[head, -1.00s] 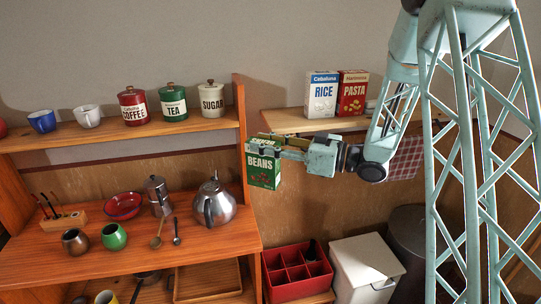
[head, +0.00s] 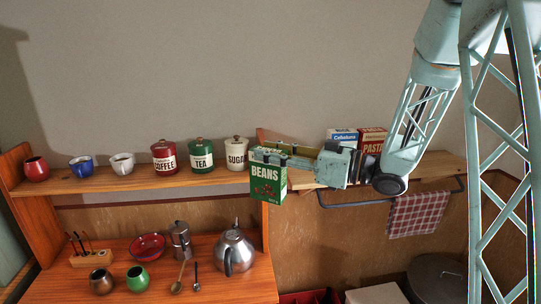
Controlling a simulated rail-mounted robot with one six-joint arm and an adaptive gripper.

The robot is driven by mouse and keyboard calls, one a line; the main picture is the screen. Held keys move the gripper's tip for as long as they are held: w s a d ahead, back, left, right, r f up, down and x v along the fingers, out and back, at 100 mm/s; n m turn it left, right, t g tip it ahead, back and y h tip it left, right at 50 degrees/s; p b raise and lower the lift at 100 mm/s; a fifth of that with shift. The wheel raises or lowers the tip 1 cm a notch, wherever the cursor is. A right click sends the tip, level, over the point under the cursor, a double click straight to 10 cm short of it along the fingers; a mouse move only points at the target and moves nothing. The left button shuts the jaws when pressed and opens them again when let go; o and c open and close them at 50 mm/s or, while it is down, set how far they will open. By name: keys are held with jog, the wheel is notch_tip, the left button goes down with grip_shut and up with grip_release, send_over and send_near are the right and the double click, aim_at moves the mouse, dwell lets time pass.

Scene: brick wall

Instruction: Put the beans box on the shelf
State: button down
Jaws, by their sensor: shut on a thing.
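The green beans box (head: 268,182) hangs upright in my gripper (head: 272,156), which is shut on its upper part. The box is in front of the right end of the wooden unit's upper shelf and partly overlaps its side panel in the picture. On the right, a wall shelf (head: 440,164) holds the rice box (head: 342,134) and the red pasta box (head: 372,142). Both boxes are partly hidden behind my gripper and arm. The wooden unit's upper shelf (head: 110,185) holds a row of cups and canisters.
Coffee (head: 164,158), tea (head: 201,156) and sugar (head: 236,155) canisters stand close left of the beans box. A rail with a checked towel (head: 416,213) hangs below the wall shelf. A kettle (head: 235,252) stands below. The wall shelf's right part looks bare.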

jog(key=shift+s+a+r+p, duration=0.15)
jog(key=shift+r+p, duration=0.75)
jog(key=shift+r, duration=0.6)
